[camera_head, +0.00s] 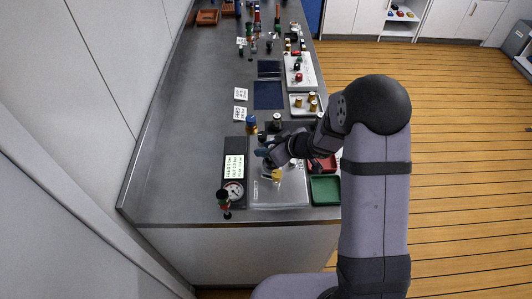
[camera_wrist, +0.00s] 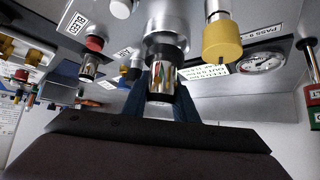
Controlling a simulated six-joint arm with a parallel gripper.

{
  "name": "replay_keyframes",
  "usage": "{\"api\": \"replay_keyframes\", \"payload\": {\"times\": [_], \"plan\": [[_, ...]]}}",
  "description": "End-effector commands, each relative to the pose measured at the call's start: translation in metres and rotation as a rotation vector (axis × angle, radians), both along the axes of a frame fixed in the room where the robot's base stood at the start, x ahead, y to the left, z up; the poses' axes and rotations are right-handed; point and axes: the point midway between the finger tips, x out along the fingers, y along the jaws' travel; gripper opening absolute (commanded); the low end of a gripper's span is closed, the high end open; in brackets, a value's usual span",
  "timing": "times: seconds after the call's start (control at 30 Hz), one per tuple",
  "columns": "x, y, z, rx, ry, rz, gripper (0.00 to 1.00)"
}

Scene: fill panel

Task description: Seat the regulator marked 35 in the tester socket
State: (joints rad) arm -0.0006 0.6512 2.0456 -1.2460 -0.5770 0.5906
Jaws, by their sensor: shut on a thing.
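My gripper (camera_head: 265,153) is low over the tester's silver plate (camera_head: 290,195), left of my forearm. In the wrist view its dark blue fingers (camera_wrist: 162,104) are shut around a shiny metal cylinder with a black ring (camera_wrist: 165,75), which I take to be the regulator. No number can be read on it. It lines up with a wide silver collar (camera_wrist: 168,22); I cannot tell whether it is inside it or only in front. The tester's yellow knob (camera_head: 277,175) stands close by and also shows in the wrist view (camera_wrist: 222,40). The fingers hide the socket in the head view.
A dark panel with display and gauge (camera_head: 233,188) lies left of the plate, with a red-and-green part (camera_head: 225,204) at its front. A blue-topped part (camera_head: 251,124) stands behind my gripper. Green (camera_head: 325,190) and red (camera_head: 323,164) trays lie right. Open counter lies left.

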Motion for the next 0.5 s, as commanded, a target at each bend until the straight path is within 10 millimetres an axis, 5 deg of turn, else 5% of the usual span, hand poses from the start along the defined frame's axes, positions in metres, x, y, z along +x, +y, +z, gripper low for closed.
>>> {"api": "replay_keyframes", "payload": {"times": [0.17, 0.5], "plan": [[0.0, 0.0, -0.019, 0.001, -0.001, 0.0, 0.0], [0.001, 0.0, -0.021, 0.0, -0.002, 0.0, 0.0]]}}
